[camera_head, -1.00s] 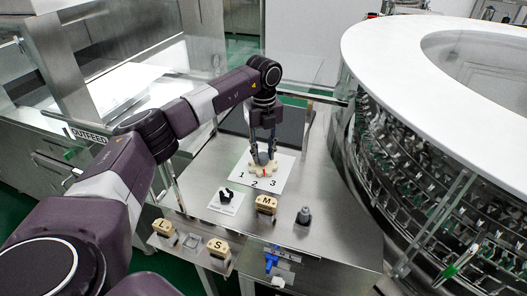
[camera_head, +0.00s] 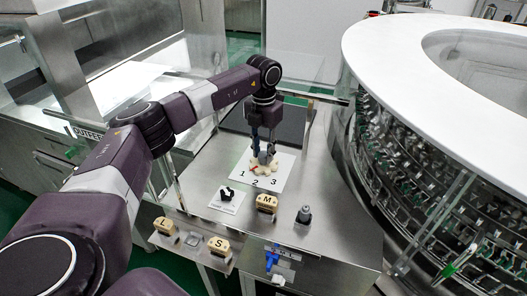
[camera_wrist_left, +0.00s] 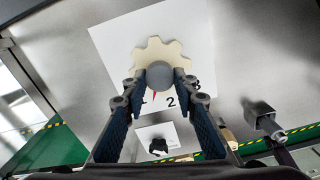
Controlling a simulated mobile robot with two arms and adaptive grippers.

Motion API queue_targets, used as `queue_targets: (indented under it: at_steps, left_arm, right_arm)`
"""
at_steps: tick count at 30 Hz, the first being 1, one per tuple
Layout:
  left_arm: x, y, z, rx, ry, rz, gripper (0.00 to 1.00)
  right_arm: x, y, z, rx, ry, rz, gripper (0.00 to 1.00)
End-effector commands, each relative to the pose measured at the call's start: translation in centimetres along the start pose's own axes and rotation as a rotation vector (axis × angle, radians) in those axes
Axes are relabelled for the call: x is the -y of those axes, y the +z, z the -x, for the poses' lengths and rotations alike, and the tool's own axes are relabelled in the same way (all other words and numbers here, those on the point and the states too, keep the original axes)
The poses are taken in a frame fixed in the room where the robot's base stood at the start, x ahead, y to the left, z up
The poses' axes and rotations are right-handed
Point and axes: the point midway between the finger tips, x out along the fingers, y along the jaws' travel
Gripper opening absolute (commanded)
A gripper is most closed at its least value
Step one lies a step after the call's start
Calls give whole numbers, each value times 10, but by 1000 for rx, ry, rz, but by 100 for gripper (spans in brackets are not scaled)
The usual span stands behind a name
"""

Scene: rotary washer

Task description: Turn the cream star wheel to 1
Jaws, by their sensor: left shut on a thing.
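The cream star wheel (camera_head: 264,168) lies on a white sheet (camera_head: 278,178) printed with 1, 2 and 3. It also shows in the left wrist view (camera_wrist_left: 152,52), with a grey hub (camera_wrist_left: 160,75) at its middle. My left gripper (camera_head: 263,157) points down over the wheel. Its fingers (camera_wrist_left: 162,84) are shut on the grey hub from both sides. The wheel's red pointer (camera_wrist_left: 154,97) is on the side of the 1. It points at or close to the 1, but a finger partly covers that area, so exact alignment is unclear. My right gripper is out of view.
A black knob (camera_head: 227,193) on a white plate and a block marked M (camera_head: 266,203) stand in front of the sheet, with a grey knob (camera_head: 303,214) to the right. Blocks marked L (camera_head: 164,226) and S (camera_head: 218,246) sit lower. The large rotary washer (camera_head: 440,170) bounds the right.

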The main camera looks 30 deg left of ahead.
Motion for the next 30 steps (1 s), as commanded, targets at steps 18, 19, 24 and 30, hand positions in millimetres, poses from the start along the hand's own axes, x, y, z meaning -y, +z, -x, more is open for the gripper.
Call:
queue_targets:
  at_steps: [18,19,24,30]
  left_arm:
    - [-1,1,2,4,0,-279,2]
    - [-1,1,2,4,0,-282,2]
    - [-1,1,2,4,0,-288,2]
    - [-2,1,2,4,1,-288,2]
  right_arm:
    - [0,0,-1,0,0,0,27]
    - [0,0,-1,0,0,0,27]
    - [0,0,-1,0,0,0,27]
    - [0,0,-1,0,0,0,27]
